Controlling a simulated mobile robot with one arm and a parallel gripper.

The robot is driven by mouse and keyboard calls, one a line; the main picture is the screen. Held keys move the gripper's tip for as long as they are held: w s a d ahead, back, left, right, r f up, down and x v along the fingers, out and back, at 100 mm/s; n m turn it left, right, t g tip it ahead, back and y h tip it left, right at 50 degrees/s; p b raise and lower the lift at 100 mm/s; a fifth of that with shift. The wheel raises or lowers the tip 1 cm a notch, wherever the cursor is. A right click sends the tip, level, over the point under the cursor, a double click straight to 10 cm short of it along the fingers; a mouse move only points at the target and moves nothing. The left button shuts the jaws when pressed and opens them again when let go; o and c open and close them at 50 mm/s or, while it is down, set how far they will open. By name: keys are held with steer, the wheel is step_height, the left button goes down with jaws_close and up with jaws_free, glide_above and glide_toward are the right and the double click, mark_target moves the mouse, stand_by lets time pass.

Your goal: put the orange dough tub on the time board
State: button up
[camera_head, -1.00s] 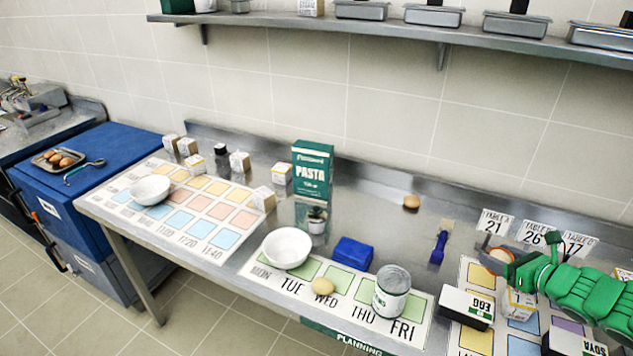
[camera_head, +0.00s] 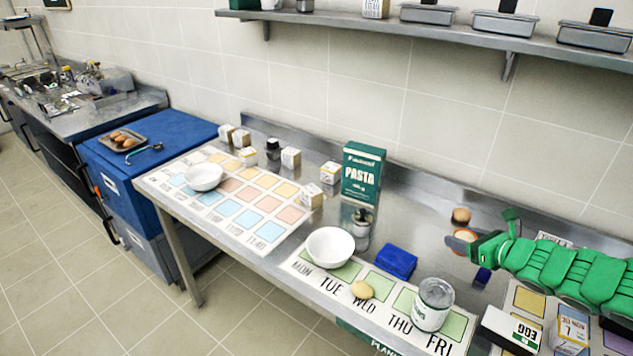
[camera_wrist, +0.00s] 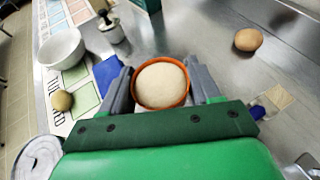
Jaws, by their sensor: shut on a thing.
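The orange dough tub (camera_head: 463,243) is round with pale dough inside. My gripper (camera_wrist: 160,78) is shut on it, with one grey finger on each side in the wrist view, where the tub (camera_wrist: 161,84) shows from above. In the head view my green arm reaches in from the right and holds the tub over the steel table, behind the planning board's right part. The time board (camera_head: 246,218) lies at the table's left end, with rows of coloured squares and printed times. A white bowl (camera_head: 204,177) stands on its left part. The tub is well right of the board.
Small boxes (camera_head: 290,158) and a dark jar (camera_head: 273,149) stand along the time board's back edge. Between are a pasta box (camera_head: 362,174), a shaker (camera_head: 361,223), a white bowl (camera_head: 330,246), a blue cloth (camera_head: 396,262) and a can (camera_head: 434,303). The time board's front squares are clear.

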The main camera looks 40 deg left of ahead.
steer(key=s+a+r+n+g+y, duration=0.15)
steer(key=s+a, duration=0.55)
steer(key=a, duration=0.7)
steer(key=s+a+r+n+g, duration=0.1)
steer(key=s+a+n+g, duration=0.15)
steer(key=s+a, duration=0.8)
steer(key=s+a+r+n+g, duration=0.15)
steer(key=s+a, duration=0.25)
steer(key=a, duration=1.4)
steer(key=shift+g, duration=0.35)
steer(key=w+a+f, duration=0.2)
steer(key=a, duration=0.1)
steer(key=w+a+f, duration=0.2)
steer(key=a+f, duration=0.1)
steer(key=w+a+f, duration=0.2)
steer(key=a, duration=0.2)
steer(key=shift+w+f, duration=0.25)
steer(key=shift+f, duration=0.1)
steer(key=shift+w+a+f, duration=0.2)
steer(key=shift+a+f, duration=0.1)
steer(key=shift+f, duration=0.15)
steer(key=shift+w+a+f, duration=0.2)
steer(key=shift+a+f, duration=0.1)
steer(key=shift+f, duration=0.15)
steer(key=shift+f, duration=0.1)
steer(key=shift+w+a+f, duration=0.15)
steer(key=shift+f, duration=1.45)
